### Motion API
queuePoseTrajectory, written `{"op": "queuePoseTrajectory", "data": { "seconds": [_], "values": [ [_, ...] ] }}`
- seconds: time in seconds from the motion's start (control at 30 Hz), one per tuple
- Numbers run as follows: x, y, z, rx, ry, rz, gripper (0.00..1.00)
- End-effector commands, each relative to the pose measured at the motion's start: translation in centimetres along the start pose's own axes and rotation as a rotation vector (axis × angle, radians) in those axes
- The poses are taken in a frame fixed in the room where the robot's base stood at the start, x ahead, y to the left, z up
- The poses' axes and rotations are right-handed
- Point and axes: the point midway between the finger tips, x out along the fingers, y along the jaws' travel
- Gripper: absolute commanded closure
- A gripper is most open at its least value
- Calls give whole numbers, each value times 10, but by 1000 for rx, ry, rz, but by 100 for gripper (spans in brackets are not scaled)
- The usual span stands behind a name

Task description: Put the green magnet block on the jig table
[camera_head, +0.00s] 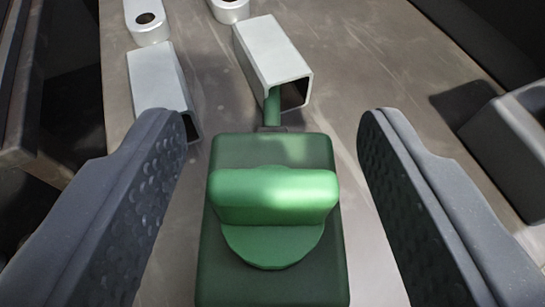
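The green magnet block (272,197) stands in the lower middle of the camera view. It has a dark green rectangular body and a brighter green raised grip across its top. My gripper (272,135) is open, with one dark textured finger on each side of the block and a visible gap to each. No contact with the block shows. The block rests on a worn grey-brown metal surface (365,75); I cannot tell whether this is the jig table. The lower end of the block is close to the picture's bottom edge.
Another square tube (157,80) lies to the left. Two rounded metal pieces with holes (146,30) (231,10) are farther back. A grey block-like part (505,150) is at right.

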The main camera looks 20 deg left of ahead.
Motion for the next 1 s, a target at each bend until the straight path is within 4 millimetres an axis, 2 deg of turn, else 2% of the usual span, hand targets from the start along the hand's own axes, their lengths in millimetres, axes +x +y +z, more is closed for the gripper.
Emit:
{"op": "queuePoseTrajectory", "data": {
  "seconds": [0.27, 0.37, 0.47, 0.8, 1.0],
  "values": [
    [0, 0, -1, 0, 0, 0, 48],
    [-8, 1, -2, 2, -2, 2, 48],
    [-22, 1, -2, 2, -4, 3, 48],
    [-90, 2, -4, 1, -2, 5, 48],
    [-113, 0, -2, 1, -1, 0, 48]
  ]
}}
